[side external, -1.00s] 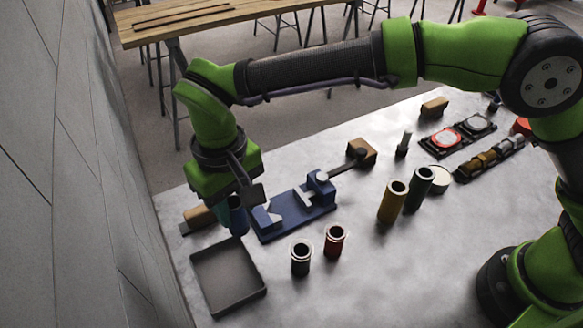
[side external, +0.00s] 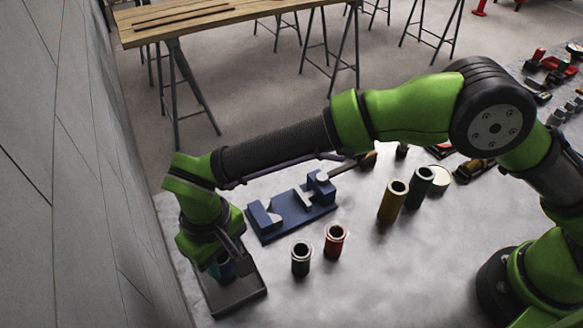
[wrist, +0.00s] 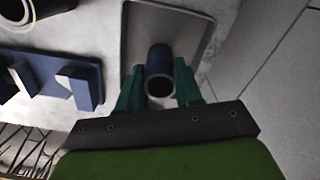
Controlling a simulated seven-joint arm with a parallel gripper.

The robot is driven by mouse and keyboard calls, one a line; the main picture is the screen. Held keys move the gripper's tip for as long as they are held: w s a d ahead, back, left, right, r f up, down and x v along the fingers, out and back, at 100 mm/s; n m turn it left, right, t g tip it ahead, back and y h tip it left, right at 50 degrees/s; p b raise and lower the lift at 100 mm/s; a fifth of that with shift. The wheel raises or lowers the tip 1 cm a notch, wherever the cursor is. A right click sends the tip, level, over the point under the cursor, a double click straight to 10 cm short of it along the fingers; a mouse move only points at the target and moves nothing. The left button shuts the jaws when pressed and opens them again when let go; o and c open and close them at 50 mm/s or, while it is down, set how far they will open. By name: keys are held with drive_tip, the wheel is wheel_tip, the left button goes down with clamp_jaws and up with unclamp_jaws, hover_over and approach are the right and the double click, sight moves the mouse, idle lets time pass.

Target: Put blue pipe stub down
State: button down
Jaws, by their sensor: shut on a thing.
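The blue pipe stub (wrist: 159,60) is upright between the fingers of my gripper (wrist: 160,88) in the wrist view. My gripper is shut on it. In the side view my gripper (side external: 222,270) is over the dark square tray (side external: 250,288), with the stub (side external: 226,272) mostly hidden by the wrist. In the wrist view the stub is over the tray (wrist: 192,32). I cannot tell whether its lower end touches the tray floor.
A blue vise-like fixture (side external: 292,210) stands right behind the tray. A black pipe stub (side external: 301,259) and a red one (side external: 334,241) stand to the right. Yellow (side external: 392,203) and dark green (side external: 418,190) tubes stand farther right. A wall (side external: 70,180) rises at the left.

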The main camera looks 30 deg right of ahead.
drive_tip(key=shift+f, duration=0.1)
drive_tip(key=c, duration=0.8)
unclamp_jaws()
drive_tip(key=shift+o, duration=0.2)
